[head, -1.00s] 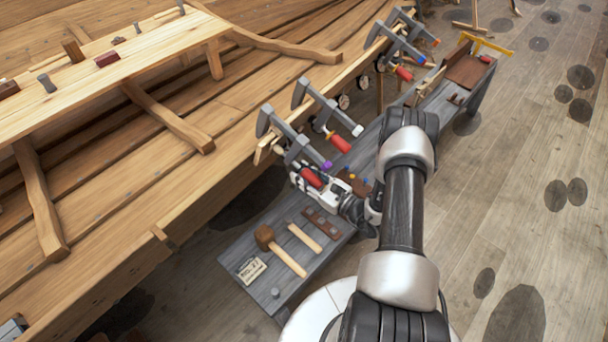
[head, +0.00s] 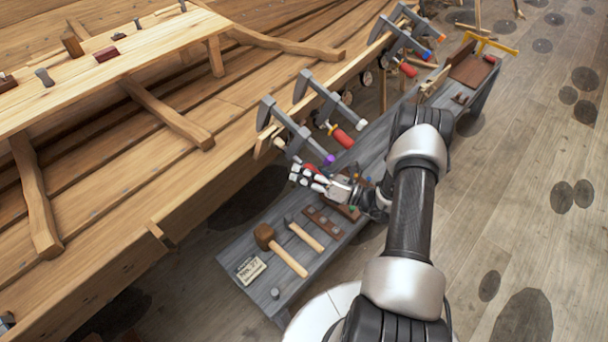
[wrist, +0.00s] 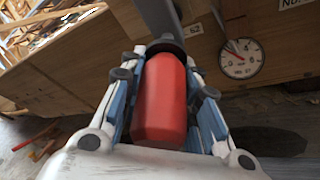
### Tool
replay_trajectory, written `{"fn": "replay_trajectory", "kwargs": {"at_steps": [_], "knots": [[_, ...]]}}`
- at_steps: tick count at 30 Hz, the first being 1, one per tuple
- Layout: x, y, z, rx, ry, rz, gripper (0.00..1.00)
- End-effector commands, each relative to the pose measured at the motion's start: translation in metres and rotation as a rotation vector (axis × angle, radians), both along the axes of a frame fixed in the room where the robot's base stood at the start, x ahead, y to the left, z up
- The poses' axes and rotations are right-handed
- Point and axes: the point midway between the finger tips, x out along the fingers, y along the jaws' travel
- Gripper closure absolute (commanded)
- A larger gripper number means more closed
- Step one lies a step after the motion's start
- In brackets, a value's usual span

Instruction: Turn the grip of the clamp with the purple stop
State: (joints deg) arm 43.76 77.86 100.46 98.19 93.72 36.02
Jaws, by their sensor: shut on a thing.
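The clamp with the purple stop (head: 329,159) hangs on the hull's plank edge, nearest of the clamps, its grey bar (head: 290,125) slanting down to the right. Its red grip (wrist: 165,100) fills the middle of the wrist view, between the two blue-padded fingers. My gripper (head: 307,176) is shut on this red grip, just below the bar. In the head view my fingers hide most of the grip. The clamp's far end is out of the wrist view.
A neighbouring clamp with a white stop (head: 362,125) and red grip (head: 342,137) hangs close by. Further clamps with blue and orange stops hang beyond. Below, a grey bench (head: 235,255) carries a mallet (head: 281,249). A round dial (wrist: 241,58) shows behind the grip.

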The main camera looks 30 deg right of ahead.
Motion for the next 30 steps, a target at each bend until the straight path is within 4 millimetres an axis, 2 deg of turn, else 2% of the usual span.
{"fn": "replay_trajectory", "kwargs": {"at_steps": [15, 30], "knots": [[-0.0044, 0.0034, 0.0021, 0.355, 0.167, 0.155, 0.94], [-0.0056, 0.0041, 0.0055, 0.474, 0.224, 0.206, 0.94]]}}
